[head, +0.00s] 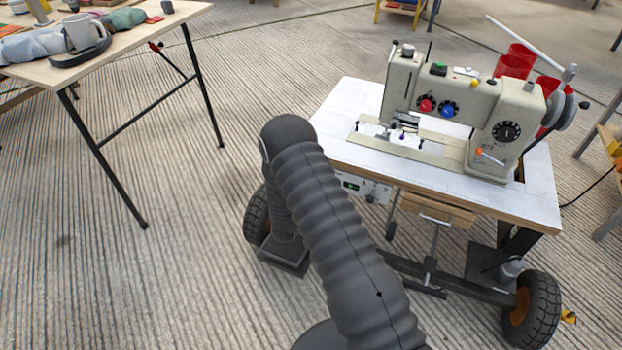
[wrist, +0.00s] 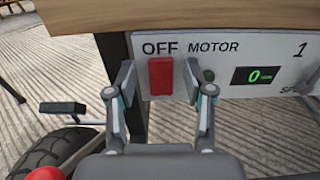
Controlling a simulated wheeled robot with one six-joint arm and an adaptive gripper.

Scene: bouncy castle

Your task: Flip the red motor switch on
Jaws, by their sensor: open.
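The red motor switch (wrist: 160,76) is a red rectangular rocker on a pale control panel (wrist: 227,50), seen in the wrist view. "OFF" is printed above it and "MOTOR" beside that. My gripper (wrist: 159,88) is open, with one finger at each side of the switch and nothing between them but the view of it. I cannot tell whether either finger touches the panel. In the head view the panel (head: 372,190) hangs under the front edge of the sewing machine table (head: 345,110); my arm hides the switch and my gripper there.
A small digital display (wrist: 258,76) reads 0 in green. A dark green lamp (wrist: 209,76) sits right of the switch, beside my right finger. The sewing machine (head: 450,105) stands on the wheeled table. Another table (head: 130,40) with a mug is at left; floor between is clear.

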